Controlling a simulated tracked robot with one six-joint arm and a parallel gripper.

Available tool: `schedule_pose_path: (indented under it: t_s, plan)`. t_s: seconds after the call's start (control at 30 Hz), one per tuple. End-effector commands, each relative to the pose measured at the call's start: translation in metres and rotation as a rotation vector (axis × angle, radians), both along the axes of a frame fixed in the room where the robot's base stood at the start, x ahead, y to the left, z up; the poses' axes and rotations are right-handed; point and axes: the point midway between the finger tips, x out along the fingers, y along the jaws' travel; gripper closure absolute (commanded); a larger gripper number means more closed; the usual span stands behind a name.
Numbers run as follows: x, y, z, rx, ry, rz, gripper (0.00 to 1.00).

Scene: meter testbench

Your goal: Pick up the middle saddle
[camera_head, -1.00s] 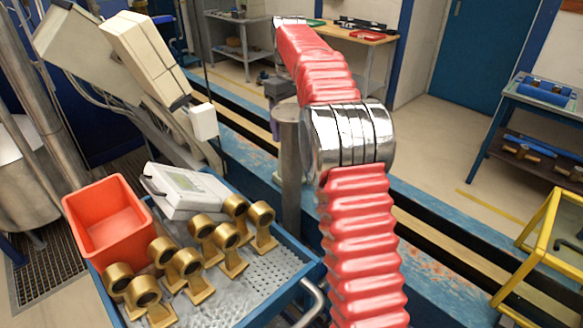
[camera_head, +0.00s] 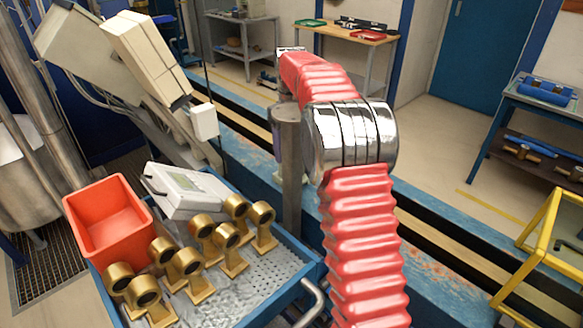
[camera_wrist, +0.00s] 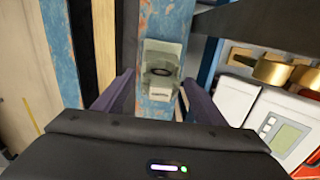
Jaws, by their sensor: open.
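My gripper (camera_wrist: 158,78) is open, with one purple finger on each side of the block's line. The block appears ahead of and between the fingertips; contact does not show.
A blue cart (camera_head: 262,302) holds several brass fittings (camera_head: 186,262), an orange bin (camera_head: 108,222) and a white meter device (camera_head: 183,190). The grey post (camera_head: 291,170) stands close to my arm. The blue bench beam (camera_head: 440,250) runs behind. A yellow frame (camera_head: 540,235) stands at right.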

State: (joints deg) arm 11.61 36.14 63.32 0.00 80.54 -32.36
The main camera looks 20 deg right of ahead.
Motion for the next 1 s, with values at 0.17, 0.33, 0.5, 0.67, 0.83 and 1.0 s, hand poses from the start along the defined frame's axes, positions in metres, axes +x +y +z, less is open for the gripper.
schedule_pose_path:
  t_s: [0.17, 0.33, 0.5, 0.67, 0.83, 1.0]
  plan:
    - [-0.001, 0.000, -0.021, 0.001, 0.001, 0.000, 0.36]
    - [0.000, -0.001, -0.025, 0.000, -0.001, 0.000, 0.36]
    - [0.000, -0.001, -0.025, 0.000, 0.000, -0.001, 0.36]
    - [0.000, -0.001, -0.024, 0.000, 0.000, -0.001, 0.36]
    - [0.000, -0.001, -0.024, 0.000, 0.000, 0.000, 0.40]
    - [0.000, 0.000, -0.024, 0.000, 0.000, 0.000, 0.52]
